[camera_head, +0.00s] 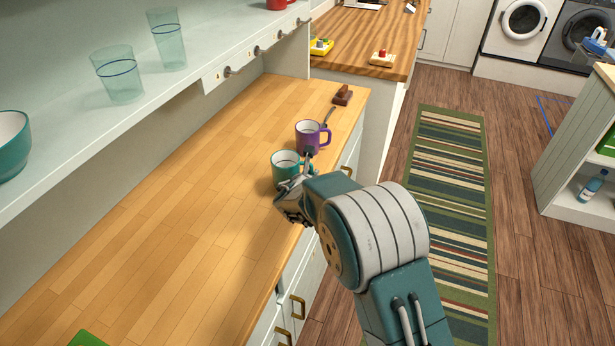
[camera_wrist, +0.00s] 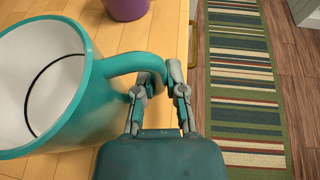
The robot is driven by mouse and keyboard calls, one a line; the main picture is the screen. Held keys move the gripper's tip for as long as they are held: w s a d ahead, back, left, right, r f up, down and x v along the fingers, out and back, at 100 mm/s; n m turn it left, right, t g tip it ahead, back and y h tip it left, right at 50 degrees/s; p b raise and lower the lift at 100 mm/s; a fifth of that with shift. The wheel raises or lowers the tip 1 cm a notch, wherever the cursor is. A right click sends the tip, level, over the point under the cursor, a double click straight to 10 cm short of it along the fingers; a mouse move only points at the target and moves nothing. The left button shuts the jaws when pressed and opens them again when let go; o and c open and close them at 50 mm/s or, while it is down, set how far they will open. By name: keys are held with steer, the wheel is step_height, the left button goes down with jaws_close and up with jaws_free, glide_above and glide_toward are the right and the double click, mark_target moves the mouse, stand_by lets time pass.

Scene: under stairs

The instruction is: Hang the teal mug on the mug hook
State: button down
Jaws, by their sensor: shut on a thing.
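The teal mug (camera_head: 284,167) with a white inside is at the front edge of the wooden counter in the head view. It fills the left of the wrist view (camera_wrist: 75,105), with its handle toward my gripper. My gripper (camera_head: 298,187) is shut on the mug's handle, and its fingertips (camera_wrist: 160,75) meet at the handle in the wrist view. I cannot tell whether the mug's base touches the counter. Several mug hooks (camera_head: 229,71) stick out from the rail under the white shelf, left of and beyond the mug. The hooks are empty.
A purple mug (camera_head: 309,137) stands just beyond the teal mug. A brown wooden object (camera_head: 343,95) lies farther back on the counter (camera_head: 150,240). Two glasses (camera_head: 118,75) and a teal bowl (camera_head: 10,145) stand on the shelf (camera_head: 60,130). The near counter is mostly clear.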

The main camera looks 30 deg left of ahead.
steer(key=s+d+r, duration=0.6)
steer(key=s+r, duration=0.5)
steer(key=s, duration=0.1)
steer(key=shift+s+d+r, duration=0.2)
steer(key=shift+d+r, duration=0.15)
steer(key=shift+r, duration=0.05)
stand_by(0.6)
